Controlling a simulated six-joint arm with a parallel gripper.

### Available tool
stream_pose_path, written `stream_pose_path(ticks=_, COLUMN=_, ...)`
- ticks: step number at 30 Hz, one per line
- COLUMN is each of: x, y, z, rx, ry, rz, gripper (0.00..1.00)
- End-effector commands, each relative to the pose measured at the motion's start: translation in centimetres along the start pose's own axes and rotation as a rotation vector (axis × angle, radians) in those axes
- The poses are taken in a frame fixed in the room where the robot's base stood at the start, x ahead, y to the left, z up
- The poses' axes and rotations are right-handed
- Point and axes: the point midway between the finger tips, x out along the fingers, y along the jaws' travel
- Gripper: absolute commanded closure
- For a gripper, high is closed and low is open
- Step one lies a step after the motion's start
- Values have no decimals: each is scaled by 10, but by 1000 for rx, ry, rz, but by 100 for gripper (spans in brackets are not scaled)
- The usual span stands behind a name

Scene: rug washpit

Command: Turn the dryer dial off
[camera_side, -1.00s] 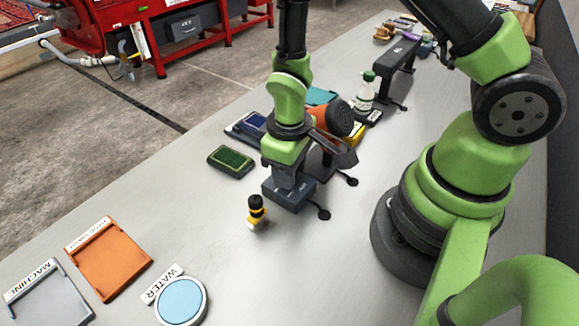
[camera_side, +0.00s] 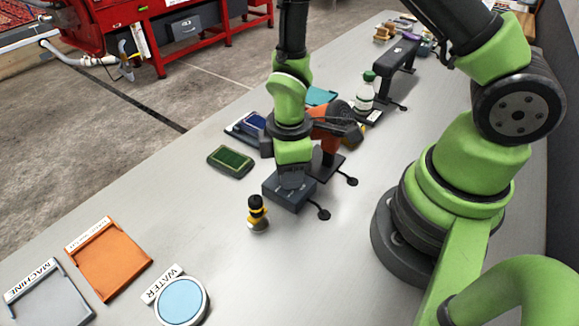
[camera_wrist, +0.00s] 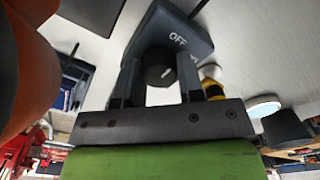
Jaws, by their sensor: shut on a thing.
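The dial (camera_wrist: 159,76) is a dark faceted knob on a dark blue-grey control box (camera_wrist: 188,32) with a white OFF mark. The box (camera_side: 285,198) sits on the table in the side view, where the dial is hidden by my gripper (camera_side: 293,183). My gripper (camera_wrist: 160,82) points down at the box, its fingers on either side of the dial and shut on it. Which mark the dial points to cannot be told. The orange dryer (camera_side: 328,122) stands on a dark stand right behind my gripper.
A small black-and-yellow bottle (camera_side: 257,213) stands close in front of the box. A green pad (camera_side: 231,161) lies to its left. A white bottle (camera_side: 365,94) stands farther back. The orange tray (camera_side: 108,259) and blue WATER disc (camera_side: 181,301) lie at front left, with bare table between.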

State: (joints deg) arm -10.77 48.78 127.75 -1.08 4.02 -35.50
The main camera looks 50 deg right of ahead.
Motion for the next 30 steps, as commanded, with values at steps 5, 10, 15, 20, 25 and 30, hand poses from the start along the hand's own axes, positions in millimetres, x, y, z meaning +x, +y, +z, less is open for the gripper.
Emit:
stream_pose_path(ticks=5, x=0, y=0, z=0, rx=-11, ry=-1, rz=0, gripper=88)
stream_pose_path(ticks=10, x=0, y=0, z=0, rx=-11, ry=-1, rz=0, gripper=89)
stream_pose_path(ticks=15, x=0, y=0, z=0, rx=-11, ry=0, rz=0, gripper=49)
stream_pose_path(ticks=20, x=0, y=0, z=0, rx=-10, ry=0, rz=0, gripper=39)
stream_pose_path(ticks=25, x=-1, y=0, z=0, rx=-9, ry=0, rz=0, gripper=39)
stream_pose_path(ticks=30, x=-14, y=1, z=-1, rx=-10, ry=4, rz=3, gripper=39)
